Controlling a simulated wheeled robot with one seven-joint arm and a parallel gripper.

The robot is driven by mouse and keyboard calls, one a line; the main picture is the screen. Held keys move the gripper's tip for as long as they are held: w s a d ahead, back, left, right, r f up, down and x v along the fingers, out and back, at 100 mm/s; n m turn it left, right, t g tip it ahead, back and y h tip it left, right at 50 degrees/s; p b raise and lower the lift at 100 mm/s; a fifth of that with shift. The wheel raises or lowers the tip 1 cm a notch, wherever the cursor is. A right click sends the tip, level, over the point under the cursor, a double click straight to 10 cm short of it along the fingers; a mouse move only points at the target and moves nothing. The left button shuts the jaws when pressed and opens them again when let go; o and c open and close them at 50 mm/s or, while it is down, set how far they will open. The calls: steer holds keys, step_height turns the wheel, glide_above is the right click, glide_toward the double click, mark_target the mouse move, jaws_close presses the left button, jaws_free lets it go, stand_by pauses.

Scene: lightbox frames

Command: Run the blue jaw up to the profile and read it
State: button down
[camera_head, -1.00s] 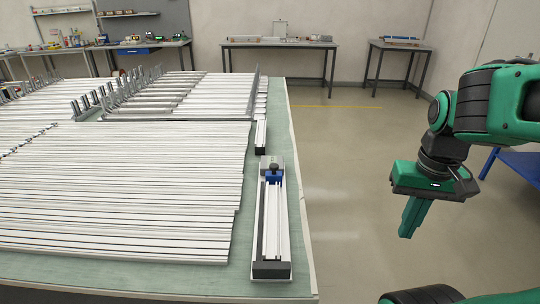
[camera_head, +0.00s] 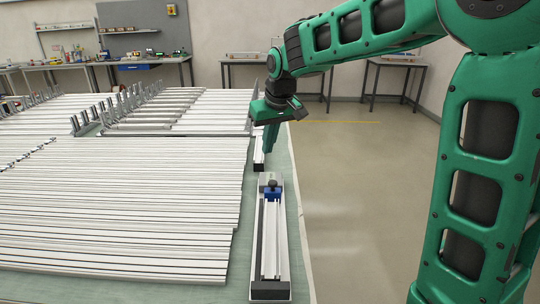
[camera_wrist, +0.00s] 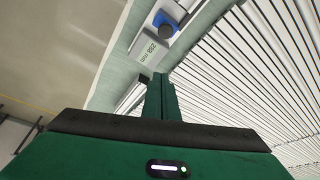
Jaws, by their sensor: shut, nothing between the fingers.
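The measuring fixture (camera_head: 256,245) lies lengthwise near the table's right edge, with a black block (camera_head: 270,290) at its near end. The blue jaw (camera_head: 268,196) with a dark knob is at its far end; it also shows in the wrist view (camera_wrist: 168,30). A pale aluminium profile (camera_head: 271,240) appears to lie in the fixture; whether the jaw touches it I cannot tell. A display (camera_wrist: 151,50) beside the jaw shows a number in mm, too small to read surely. My gripper (camera_head: 268,157) is shut and empty, pointing down above and beyond the jaw.
Many long profiles (camera_head: 120,205) cover the table left of the fixture. Upright metal holders (camera_head: 125,103) stand further back. A green table strip (camera_head: 296,235) is bare on the right. Open floor (camera_head: 360,200) lies beyond the edge, with benches (camera_head: 385,75) along the wall.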

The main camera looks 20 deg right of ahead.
mark_target(273, 192)
steer(key=x, duration=0.8)
steer(key=shift+f, duration=0.35)
steer(key=shift+s+d+f, duration=0.15)
steer(key=shift+s+d, duration=0.05)
steer(key=shift+s, duration=0.75)
steer(key=shift+s+d+f, duration=0.15)
steer(key=shift+s, duration=0.8)
steer(key=shift+a, duration=0.1)
